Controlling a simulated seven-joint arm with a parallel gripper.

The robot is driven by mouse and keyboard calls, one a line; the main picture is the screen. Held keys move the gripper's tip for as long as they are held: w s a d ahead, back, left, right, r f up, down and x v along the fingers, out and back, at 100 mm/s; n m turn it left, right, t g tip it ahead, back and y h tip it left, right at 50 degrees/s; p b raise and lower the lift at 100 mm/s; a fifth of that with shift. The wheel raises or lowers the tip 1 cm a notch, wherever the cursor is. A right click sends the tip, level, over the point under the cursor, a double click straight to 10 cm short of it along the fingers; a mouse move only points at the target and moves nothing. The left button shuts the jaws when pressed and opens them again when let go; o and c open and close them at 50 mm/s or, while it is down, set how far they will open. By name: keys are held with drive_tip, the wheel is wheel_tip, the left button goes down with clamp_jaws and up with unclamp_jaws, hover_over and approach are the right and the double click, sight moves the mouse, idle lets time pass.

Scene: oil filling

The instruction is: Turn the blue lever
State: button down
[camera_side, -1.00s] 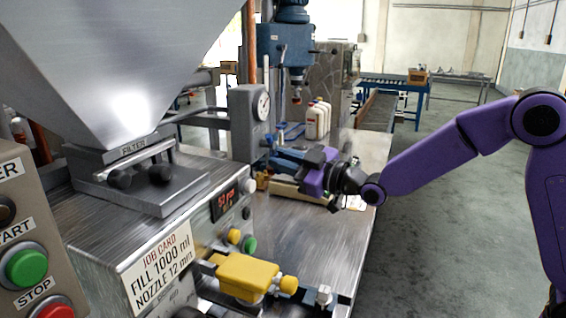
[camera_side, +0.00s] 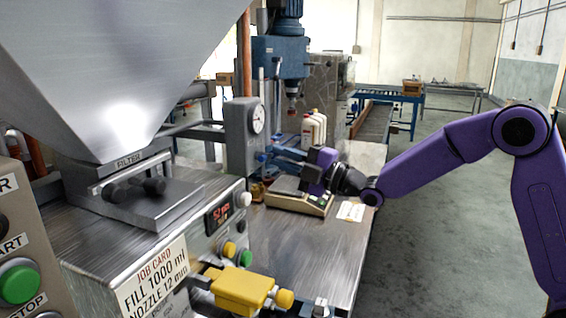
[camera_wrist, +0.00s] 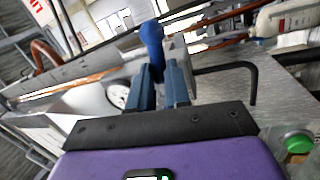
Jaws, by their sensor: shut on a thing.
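The blue lever (camera_wrist: 152,42) shows in the wrist view as a rounded blue grip rising between my fingers. My gripper (camera_wrist: 159,88) is shut on it. In the side view, my gripper (camera_side: 276,152) reaches left from the purple arm to the grey post with the round gauge (camera_side: 257,118). There the fingers hide most of the lever, and only a small blue part shows beside the post. The lever's pivot is hidden.
A weighing scale (camera_side: 299,200) sits on the steel bench under my gripper. White bottles (camera_side: 312,128) stand behind. A yellow valve block (camera_side: 243,290) juts out in front. The filling machine with its hopper (camera_side: 110,60) fills the left. The bench front (camera_side: 310,250) is clear.

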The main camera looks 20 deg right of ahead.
drive_tip(key=shift+r+n+y, duration=0.3)
drive_tip(key=shift+n, duration=0.9)
drive_tip(key=c, duration=1.1)
unclamp_jaws()
drive_tip(key=shift+d, duration=0.1)
drive_tip(key=v, duration=1.7)
drive_tip(key=shift+s+d+r, duration=0.15)
drive_tip(key=shift+d+r, duration=0.05)
